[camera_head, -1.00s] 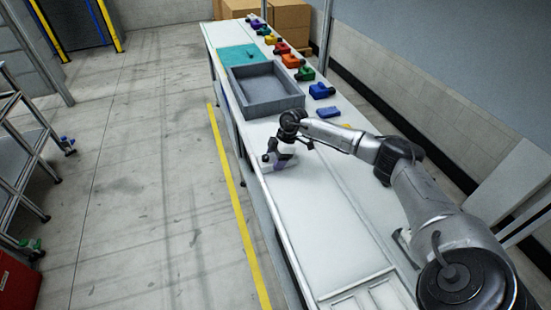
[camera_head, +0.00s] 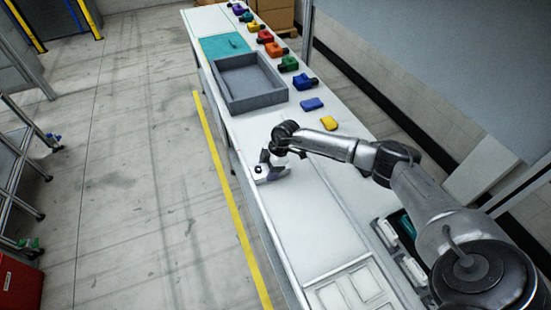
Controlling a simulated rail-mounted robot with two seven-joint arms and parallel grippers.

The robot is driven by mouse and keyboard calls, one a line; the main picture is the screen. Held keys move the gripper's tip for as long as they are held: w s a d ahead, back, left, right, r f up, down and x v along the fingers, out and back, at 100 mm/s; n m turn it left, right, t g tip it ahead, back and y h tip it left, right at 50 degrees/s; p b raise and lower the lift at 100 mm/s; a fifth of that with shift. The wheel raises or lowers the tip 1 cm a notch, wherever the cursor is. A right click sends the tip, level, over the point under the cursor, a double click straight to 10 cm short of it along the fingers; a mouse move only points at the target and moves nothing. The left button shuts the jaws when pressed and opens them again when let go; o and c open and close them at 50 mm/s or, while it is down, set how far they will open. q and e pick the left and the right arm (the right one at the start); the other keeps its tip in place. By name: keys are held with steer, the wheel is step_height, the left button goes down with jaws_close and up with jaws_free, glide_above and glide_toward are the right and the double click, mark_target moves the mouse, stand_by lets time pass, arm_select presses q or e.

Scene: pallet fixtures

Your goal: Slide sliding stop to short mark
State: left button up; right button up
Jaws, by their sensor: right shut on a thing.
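My right gripper (camera_head: 268,171) is low over the white table at its left edge, on the near side of the grey tray. My left gripper is not in view.
The grey tray (camera_head: 232,105) and a teal mat (camera_head: 212,47) lie farther along the table. Several coloured blocks line the right side, including a blue one (camera_head: 311,104) and a yellow one (camera_head: 329,122). Framed panels (camera_head: 350,291) fill the near end.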

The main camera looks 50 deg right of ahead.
steer(key=o, duration=1.3)
steer(key=shift+d+r, duration=0.15)
steer(key=shift+r, duration=0.3)
steer(key=p+v, duration=0.1)
steer(key=v, duration=1.2)
steer(key=shift+f+p, duration=0.1)
steer(key=shift+p, duration=0.2)
